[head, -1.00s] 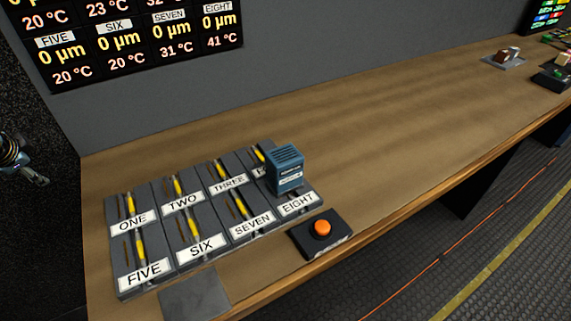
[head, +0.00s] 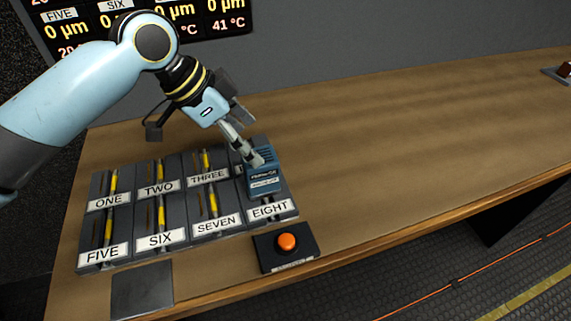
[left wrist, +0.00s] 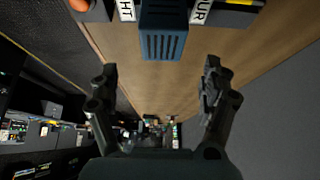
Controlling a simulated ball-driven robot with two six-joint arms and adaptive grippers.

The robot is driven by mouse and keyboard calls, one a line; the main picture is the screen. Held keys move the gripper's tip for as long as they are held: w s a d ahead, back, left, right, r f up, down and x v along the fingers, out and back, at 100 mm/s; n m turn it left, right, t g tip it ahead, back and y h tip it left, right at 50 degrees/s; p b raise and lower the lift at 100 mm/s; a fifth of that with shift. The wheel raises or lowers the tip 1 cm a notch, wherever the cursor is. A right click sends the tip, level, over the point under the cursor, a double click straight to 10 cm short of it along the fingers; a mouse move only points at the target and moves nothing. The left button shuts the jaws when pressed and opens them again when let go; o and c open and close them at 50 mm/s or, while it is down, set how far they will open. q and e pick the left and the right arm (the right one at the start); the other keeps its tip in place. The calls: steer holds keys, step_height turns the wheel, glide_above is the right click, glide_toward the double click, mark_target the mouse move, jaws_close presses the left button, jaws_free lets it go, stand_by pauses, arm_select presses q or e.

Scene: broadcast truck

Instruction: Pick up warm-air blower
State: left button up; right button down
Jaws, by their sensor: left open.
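The warm-air blower is a small blue box (head: 264,180) with a slotted top and a white label. It stands upright at the right end of the grey slot block, behind the EIGHT label, and hides part of the FOUR slot. My left gripper (head: 252,157) is at the blower's upper back side in the head view. In the left wrist view, the blower (left wrist: 162,40) lies ahead, between the lines of the two open fingers (left wrist: 160,76), and the space between the fingertips looks empty. My right gripper is not in view.
The slot block (head: 188,232) has labelled bays with yellow bars. A black box with an orange button (head: 286,243) sits in front of EIGHT, near the table edge. A dark plate (head: 142,290) lies at front left.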

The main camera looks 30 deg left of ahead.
mark_target(263, 157)
arm_select(q)
steer(key=x, duration=0.4)
steer(key=shift+f, duration=0.35)
steer(key=shift+w+d+f, duration=0.1)
steer(key=shift+f, duration=0.2)
steer(key=x, duration=0.3)
steer(key=p+x, duration=0.1)
steer(key=x, duration=0.1)
steer(key=shift+a+f, duration=0.15)
steer(key=shift+a, duration=0.15)
steer(key=shift+s, duration=0.3)
steer(key=shift+c, duration=0.8)
steer(key=c, duration=1.4)
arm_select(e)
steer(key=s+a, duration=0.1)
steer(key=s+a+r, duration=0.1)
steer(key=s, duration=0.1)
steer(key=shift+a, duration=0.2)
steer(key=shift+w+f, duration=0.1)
